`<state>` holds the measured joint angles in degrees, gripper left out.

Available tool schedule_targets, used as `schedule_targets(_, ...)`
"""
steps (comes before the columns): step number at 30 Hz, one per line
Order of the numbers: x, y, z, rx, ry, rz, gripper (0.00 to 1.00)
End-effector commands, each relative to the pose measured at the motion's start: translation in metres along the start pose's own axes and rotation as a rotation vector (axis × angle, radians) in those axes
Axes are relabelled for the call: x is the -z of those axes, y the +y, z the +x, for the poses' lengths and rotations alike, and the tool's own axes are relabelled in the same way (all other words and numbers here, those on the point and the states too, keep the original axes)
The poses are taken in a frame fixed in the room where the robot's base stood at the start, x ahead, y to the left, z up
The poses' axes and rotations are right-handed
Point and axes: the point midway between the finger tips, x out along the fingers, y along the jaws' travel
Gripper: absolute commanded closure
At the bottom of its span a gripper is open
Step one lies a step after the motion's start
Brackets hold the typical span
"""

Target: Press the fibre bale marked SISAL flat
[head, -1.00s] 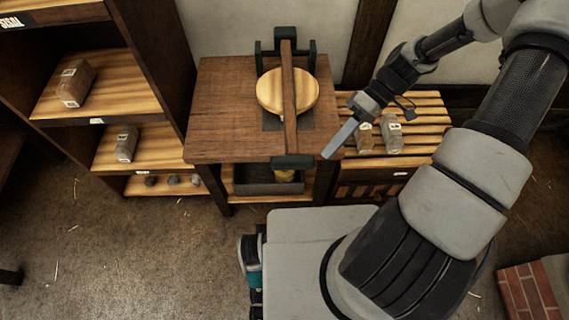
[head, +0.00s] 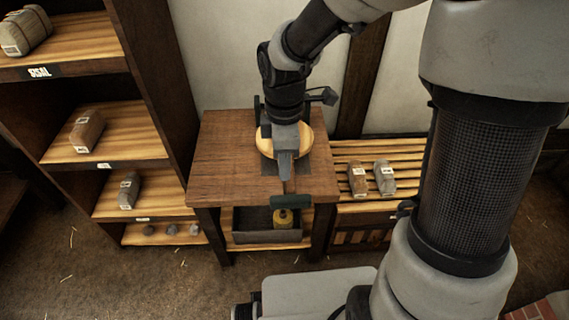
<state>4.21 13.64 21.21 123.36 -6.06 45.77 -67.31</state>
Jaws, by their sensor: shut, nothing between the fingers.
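The press stands on a dark wooden table (head: 225,165). Its round pale wooden plate (head: 266,147) shows behind my arm, and its long beam is mostly hidden by my gripper. The beam's dark green end grip (head: 290,201) hangs at the table's front edge. My gripper (head: 286,170) is shut and empty, pointing down over the beam; I cannot tell whether it touches it. A SISAL label (head: 40,71) is on the upper shelf's edge, with a greyish-brown bale (head: 26,31) above it. I cannot see whether a bale lies under the plate.
A tall shelf unit (head: 165,90) on the left holds more bales, one brown (head: 87,130) and one grey (head: 129,190). Two small bales lie on a slatted bench (head: 420,152) at right. A dark tray (head: 255,232) and a yellow thing sit under the table.

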Motion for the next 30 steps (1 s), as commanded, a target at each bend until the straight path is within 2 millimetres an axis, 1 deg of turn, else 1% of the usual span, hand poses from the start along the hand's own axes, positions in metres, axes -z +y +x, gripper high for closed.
schedule_targets(1, 0.000, -0.001, 0.017, 0.006, 0.000, 0.000, 1.00)
schedule_targets(3, 0.000, -0.001, 0.032, 0.005, -0.001, 0.000, 1.00)
schedule_targets(9, 0.000, -0.001, 0.069, 0.004, 0.000, 0.000, 1.00)
schedule_targets(12, 0.000, -0.001, 0.081, 0.003, 0.000, 0.001, 1.00)
schedule_targets(16, 0.000, 0.000, 0.088, 0.002, 0.001, 0.001, 1.00)
schedule_targets(28, 0.000, 0.000, 0.090, 0.002, 0.001, 0.001, 1.00)
schedule_targets(30, 0.000, -0.001, 0.096, 0.002, 0.000, 0.001, 1.00)
